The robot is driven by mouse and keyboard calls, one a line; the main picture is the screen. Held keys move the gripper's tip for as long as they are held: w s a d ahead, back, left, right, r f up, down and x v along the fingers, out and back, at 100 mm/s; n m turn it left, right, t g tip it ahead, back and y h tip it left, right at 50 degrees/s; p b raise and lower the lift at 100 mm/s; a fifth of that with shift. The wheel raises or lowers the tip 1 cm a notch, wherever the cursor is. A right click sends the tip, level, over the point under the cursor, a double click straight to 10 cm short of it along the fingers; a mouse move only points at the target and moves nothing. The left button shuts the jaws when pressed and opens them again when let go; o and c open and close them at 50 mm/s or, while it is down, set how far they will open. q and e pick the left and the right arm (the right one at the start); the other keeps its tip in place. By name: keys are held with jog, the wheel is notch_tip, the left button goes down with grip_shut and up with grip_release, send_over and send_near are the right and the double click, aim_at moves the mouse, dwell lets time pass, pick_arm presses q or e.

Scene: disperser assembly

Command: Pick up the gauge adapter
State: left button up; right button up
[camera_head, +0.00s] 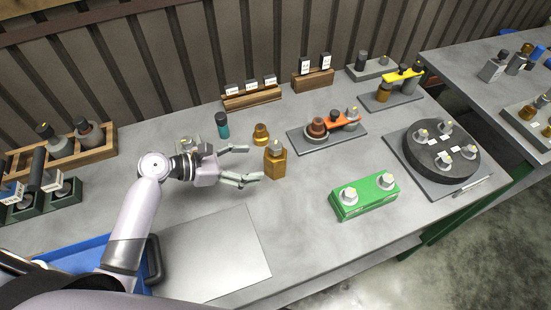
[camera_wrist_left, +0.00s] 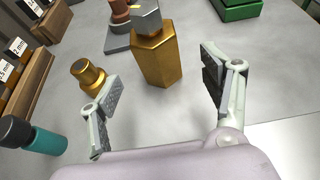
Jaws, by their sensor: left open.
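My left gripper (camera_head: 251,164) is open and empty, low over the table; its fingers also frame the wrist view (camera_wrist_left: 160,80). A tall gold hexagonal block with a grey top (camera_head: 275,163) stands upright just beyond the fingertips. In the wrist view this block (camera_wrist_left: 157,58) lies ahead, between the directions of the two fingers, and appears clear of both. A smaller round brass piece with a stepped top (camera_head: 261,134) stands behind it; in the wrist view it (camera_wrist_left: 88,75) is just outside the left finger. I cannot tell which brass piece is the gauge adapter. My right gripper is not seen.
A green block with two nuts (camera_head: 364,196), an orange-armed fixture (camera_head: 340,122) and a round dark plate (camera_head: 441,156) are to the right. Wooden label racks (camera_head: 250,99) line the back.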

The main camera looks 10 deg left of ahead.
aim_at(276, 159)
pick_arm(q)
jog(key=x, duration=0.3)
jog(key=shift+w, duration=0.1)
jog(key=shift+p+x, duration=0.65)
jog(key=shift+x, duration=2.1)
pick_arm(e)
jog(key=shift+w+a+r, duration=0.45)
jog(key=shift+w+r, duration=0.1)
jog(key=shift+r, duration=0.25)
pick_arm(q)
jog(key=shift+c, duration=0.3)
jog(key=c, duration=0.9)
grip_shut()
jog(key=shift+w+r, duration=0.15)
jog(key=shift+r, duration=0.05)
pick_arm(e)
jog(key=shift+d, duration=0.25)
